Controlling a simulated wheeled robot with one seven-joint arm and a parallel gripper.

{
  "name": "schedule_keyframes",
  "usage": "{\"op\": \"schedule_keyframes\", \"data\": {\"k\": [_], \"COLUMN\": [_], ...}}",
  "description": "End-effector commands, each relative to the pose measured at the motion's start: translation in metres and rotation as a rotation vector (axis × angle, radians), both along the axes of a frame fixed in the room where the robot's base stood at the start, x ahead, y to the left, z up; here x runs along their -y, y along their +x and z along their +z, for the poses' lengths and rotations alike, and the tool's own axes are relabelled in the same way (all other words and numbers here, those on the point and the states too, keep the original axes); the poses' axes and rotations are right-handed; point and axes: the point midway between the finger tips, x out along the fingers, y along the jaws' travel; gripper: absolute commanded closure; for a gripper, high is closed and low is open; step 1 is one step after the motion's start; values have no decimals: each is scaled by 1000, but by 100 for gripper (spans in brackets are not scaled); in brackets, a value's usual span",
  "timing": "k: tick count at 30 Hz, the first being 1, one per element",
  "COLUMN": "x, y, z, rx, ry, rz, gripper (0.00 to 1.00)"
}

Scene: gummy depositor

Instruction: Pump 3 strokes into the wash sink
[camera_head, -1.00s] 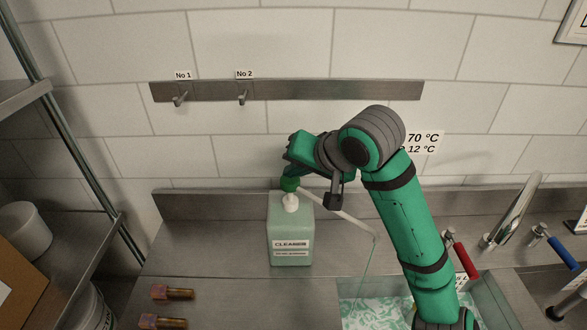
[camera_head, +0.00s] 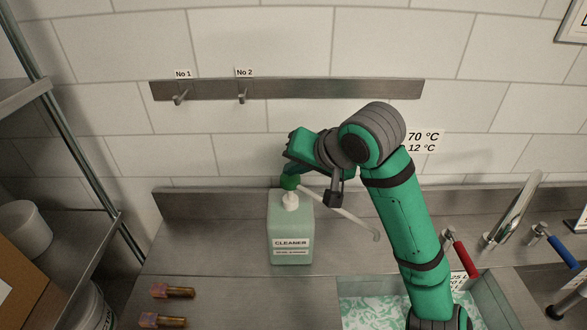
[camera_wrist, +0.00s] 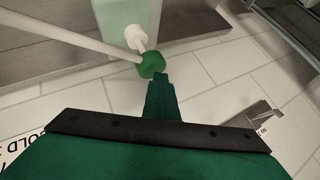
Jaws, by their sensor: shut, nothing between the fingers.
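The cleaner bottle (camera_head: 290,228) is pale green and stands upright on the steel counter behind and left of the wash sink. The wash sink (camera_head: 350,287) holds green, foamy liquid, partly hidden by my arm.
Two brown-handled fittings (camera_head: 172,291) lie on the counter at front left. A red-handled tap lever (camera_head: 461,254), a blue-handled lever (camera_head: 562,252) and a steel faucet (camera_head: 515,210) stand right of my arm. A hook rail (camera_head: 320,90) is on the wall, and shelves stand at left.

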Motion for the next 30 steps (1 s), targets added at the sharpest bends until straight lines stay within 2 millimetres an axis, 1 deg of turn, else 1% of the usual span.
{"op": "schedule_keyframes", "data": {"k": [5, 21, 24, 30], "x": [0, 0, 0, 0], "y": [0, 0, 0, 0], "z": [3, 50, 56, 60], "rx": [-1, 2, 1, 1], "ry": [-1, -1, 0, 0], "rz": [1, 0, -1, -1], "gripper": [100, 100, 100, 100]}}
